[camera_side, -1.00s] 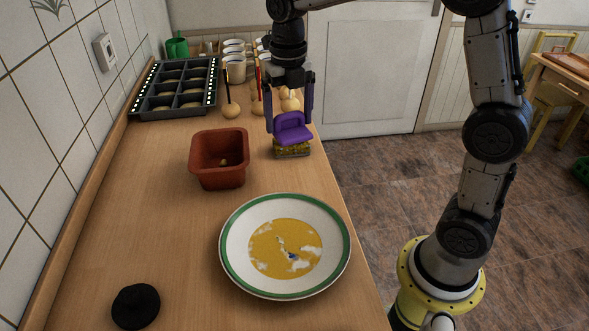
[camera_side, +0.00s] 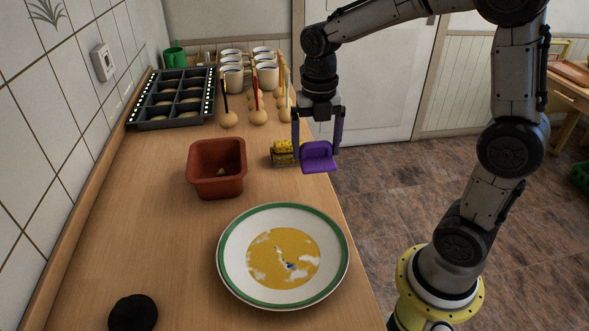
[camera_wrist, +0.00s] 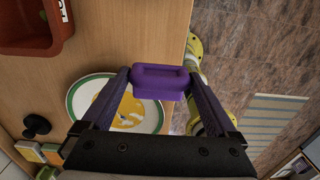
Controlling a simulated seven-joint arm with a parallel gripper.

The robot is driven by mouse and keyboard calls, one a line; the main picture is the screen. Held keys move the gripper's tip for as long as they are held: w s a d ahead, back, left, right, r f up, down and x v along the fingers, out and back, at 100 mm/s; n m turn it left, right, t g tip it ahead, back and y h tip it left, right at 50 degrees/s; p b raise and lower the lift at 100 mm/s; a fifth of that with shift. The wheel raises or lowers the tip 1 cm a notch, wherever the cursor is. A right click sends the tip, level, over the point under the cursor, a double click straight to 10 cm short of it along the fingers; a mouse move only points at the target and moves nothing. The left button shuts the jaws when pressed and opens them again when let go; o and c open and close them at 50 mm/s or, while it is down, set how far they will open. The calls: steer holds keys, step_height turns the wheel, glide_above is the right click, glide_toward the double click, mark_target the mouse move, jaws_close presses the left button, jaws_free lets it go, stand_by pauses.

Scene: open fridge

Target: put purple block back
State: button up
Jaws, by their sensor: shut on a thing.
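The purple block (camera_side: 318,157) is a small purple piece with a raised back and a recessed face. My gripper (camera_side: 317,150) is shut on it and holds it in the air at the counter's right edge. In the side view it appears just right of a yellow patterned block (camera_side: 284,150) on the counter. In the wrist view the purple block (camera_wrist: 160,82) sits between the two purple-sided fingers of my gripper (camera_wrist: 160,85), with the counter edge and floor below it.
A brown-red bin (camera_side: 217,168) stands left of the yellow block. A green-rimmed plate (camera_side: 228,262) lies nearer the camera, with a black round object (camera_side: 133,312) at front left. Brush-like items, mugs (camera_side: 231,78) and a black compartment tray (camera_side: 172,98) stand at the back.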

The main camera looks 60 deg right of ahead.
steer(key=w+f, duration=0.3)
steer(key=f, duration=0.1)
steer(key=w+f, duration=0.1)
steer(key=w, duration=0.1)
steer(key=shift+w+d+f, duration=0.3)
steer(key=shift+d+f, duration=0.05)
steer(key=shift+f, duration=0.05)
steer(key=shift+w+f, duration=0.15)
steer(key=shift+f, duration=0.8)
steer(key=shift+w+f, duration=0.15)
steer(key=shift+f, duration=0.75)
steer(key=shift+f, duration=0.1)
steer(key=shift+f, duration=0.1)
steer(key=o, duration=0.8)
